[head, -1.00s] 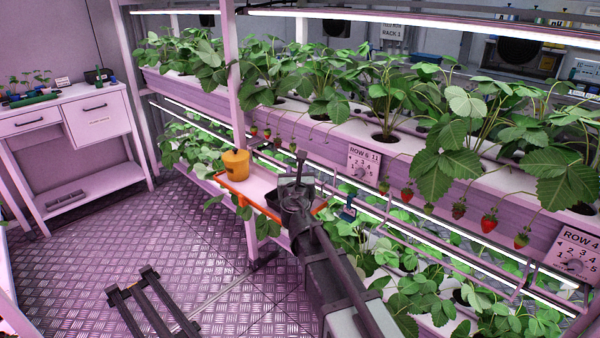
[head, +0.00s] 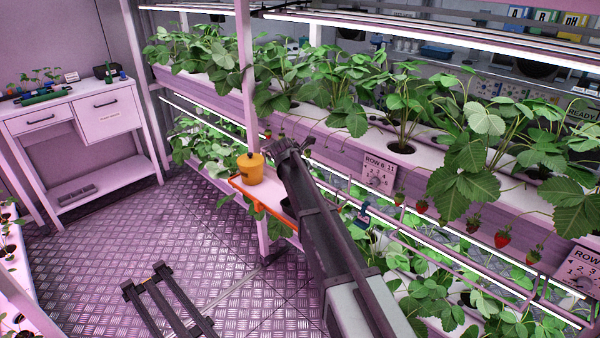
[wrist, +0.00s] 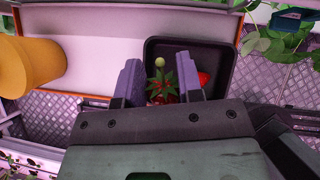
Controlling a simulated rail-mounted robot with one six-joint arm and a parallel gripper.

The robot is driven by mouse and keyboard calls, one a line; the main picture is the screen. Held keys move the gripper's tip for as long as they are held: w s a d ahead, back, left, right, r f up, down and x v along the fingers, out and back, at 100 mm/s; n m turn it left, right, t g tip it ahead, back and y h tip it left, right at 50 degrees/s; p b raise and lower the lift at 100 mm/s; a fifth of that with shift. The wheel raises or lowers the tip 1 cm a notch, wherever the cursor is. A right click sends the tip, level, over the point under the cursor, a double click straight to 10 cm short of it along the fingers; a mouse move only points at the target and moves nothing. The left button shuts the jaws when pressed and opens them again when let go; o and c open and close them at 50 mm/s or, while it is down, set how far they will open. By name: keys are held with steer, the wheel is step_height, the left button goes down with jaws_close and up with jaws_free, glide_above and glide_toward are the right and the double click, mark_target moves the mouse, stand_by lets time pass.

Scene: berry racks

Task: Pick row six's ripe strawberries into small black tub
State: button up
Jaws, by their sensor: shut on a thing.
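In the wrist view my gripper (wrist: 161,88) is shut on a strawberry (wrist: 161,90), with its green leafy cap and pale stem end facing the camera. The small black tub (wrist: 191,45) lies directly beneath it on the white shelf. More red shows in the tub beside the right finger, partly hidden by it. Row six's sign (head: 378,171) is on the rack. Red strawberries (head: 502,239) hang along the gutter right of it.
An orange-yellow lidded pot (head: 250,169) stands on the orange-edged shelf (head: 262,204), left of my gripper. A rack post (head: 246,90) rises close by. Leafy plants fill the gutter (head: 335,133) above. The patterned floor at left is mostly open, apart from a dark frame.

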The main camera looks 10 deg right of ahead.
step_height(320, 180, down, 6)
steer(key=b, duration=0.5)
steer(key=shift+b, duration=0.3)
steer(key=shift+r, duration=0.1)
steer(key=o, duration=1.4)
step_height(320, 180, up, 7)
steer(key=p, duration=0.7)
steer(key=shift+r, duration=0.15)
